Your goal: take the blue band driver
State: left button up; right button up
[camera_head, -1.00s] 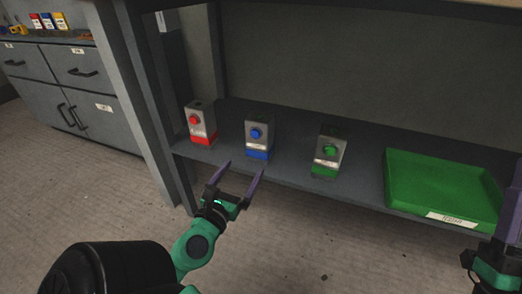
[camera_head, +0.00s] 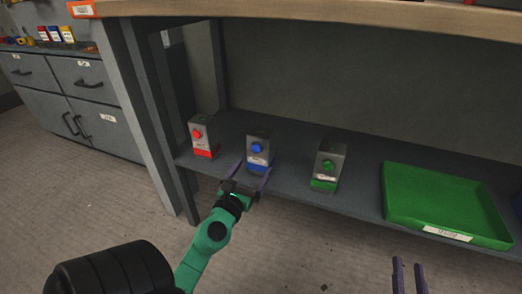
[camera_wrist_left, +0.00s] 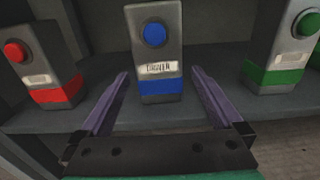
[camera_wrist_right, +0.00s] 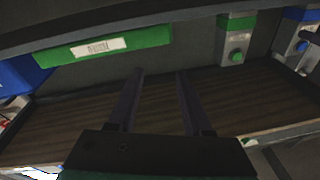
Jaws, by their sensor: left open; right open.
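The blue band driver (camera_head: 258,152) is a grey upright box with a blue button, a white label and a blue band. It stands on the lower shelf between a red-banded box and a green-banded box. My left gripper (camera_head: 251,177) is open right in front of it. In the left wrist view the blue band driver (camera_wrist_left: 156,52) stands between and beyond the two purple fingers (camera_wrist_left: 160,90), with the fingers near its lower sides; I cannot tell whether they touch. My right gripper (camera_head: 408,275) is open and empty at the lower right, and also shows in the right wrist view (camera_wrist_right: 158,90).
The red-banded box (camera_head: 203,137) stands left and the green-banded box (camera_head: 328,166) right on the shelf. A green tray (camera_head: 447,235) with a label lies further right. A shelf leg (camera_head: 160,130) stands at left, and a wooden worktop (camera_head: 330,24) overhangs above.

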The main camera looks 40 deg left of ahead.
aim_at(258, 159)
pick_arm(q)
jog(key=x, duration=0.2)
jog(key=shift+w+a, duration=0.15)
jog(key=shift+w, duration=0.2)
jog(key=shift+w+a, duration=0.15)
jog(key=shift+w, duration=0.2)
pick_arm(e)
notch_tip(258, 159, down, 5)
jog(key=s+g, duration=0.2)
pick_arm(q)
jog(key=x, duration=0.4)
jog(key=shift+w+a, duration=0.2)
jog(key=shift+w, duration=0.05)
jog(key=c, duration=1.3)
jog(key=shift+c, duration=0.9)
pick_arm(e)
jog(key=r, duration=0.1)
jog(key=w+r+t, duration=0.1)
jog(key=r, duration=0.1)
jog(key=w+r+t, duration=0.1)
jog(key=r, duration=0.1)
pick_arm(q)
jog(key=shift+r, duration=0.1)
